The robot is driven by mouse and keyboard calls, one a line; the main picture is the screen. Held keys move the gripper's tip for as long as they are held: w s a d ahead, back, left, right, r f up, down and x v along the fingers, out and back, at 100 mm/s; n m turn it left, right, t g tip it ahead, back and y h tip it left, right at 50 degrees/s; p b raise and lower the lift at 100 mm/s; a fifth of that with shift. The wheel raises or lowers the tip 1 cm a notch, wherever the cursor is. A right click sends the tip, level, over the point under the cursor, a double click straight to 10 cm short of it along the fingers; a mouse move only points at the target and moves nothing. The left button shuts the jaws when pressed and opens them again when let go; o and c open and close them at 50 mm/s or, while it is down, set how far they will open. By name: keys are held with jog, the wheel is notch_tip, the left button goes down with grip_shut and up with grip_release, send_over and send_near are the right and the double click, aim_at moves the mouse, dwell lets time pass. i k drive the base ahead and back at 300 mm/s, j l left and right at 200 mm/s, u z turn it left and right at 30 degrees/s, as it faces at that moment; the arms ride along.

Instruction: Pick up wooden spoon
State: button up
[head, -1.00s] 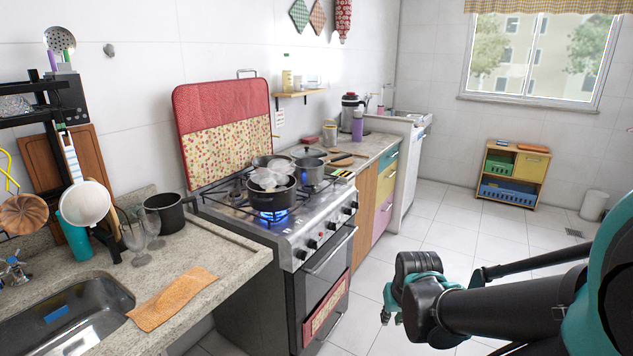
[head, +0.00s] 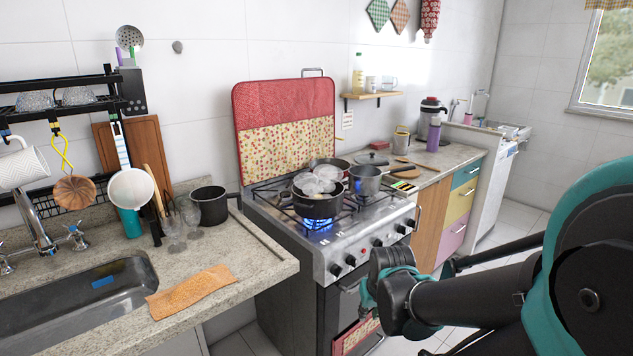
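I cannot clearly make out a wooden spoon. A thin wooden handle (head: 153,184) stands upright beside the white strainer (head: 130,189) at the left of the counter; its end is hidden or too small to tell. Some small wooden items (head: 414,164) also lie on the far counter right of the stove, too small to identify. My gripper (head: 367,296) is in front of the stove at the lower right, apart from both places. It is seen from behind, and its fingers are mostly hidden by the arm.
The stove (head: 318,237) has pots on it and a lit blue burner. The sink (head: 75,300), an orange cloth (head: 190,291), glasses (head: 172,228) and a dark pot (head: 210,205) occupy the left counter. A black rack (head: 60,100) hangs above the sink.

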aim_at(402, 160)
jog(key=i+l+u, duration=0.1)
jog(key=l, duration=0.25)
jog(key=i+l+u, duration=0.1)
jog(key=l, duration=0.25)
jog(key=i+l+u, duration=0.1)
jog(key=i+l, duration=0.3)
jog(key=l, duration=0.3)
jog(key=i+l+u, duration=0.15)
jog(key=l, duration=0.25)
jog(key=i+l+u, duration=0.1)
jog(key=l, duration=0.25)
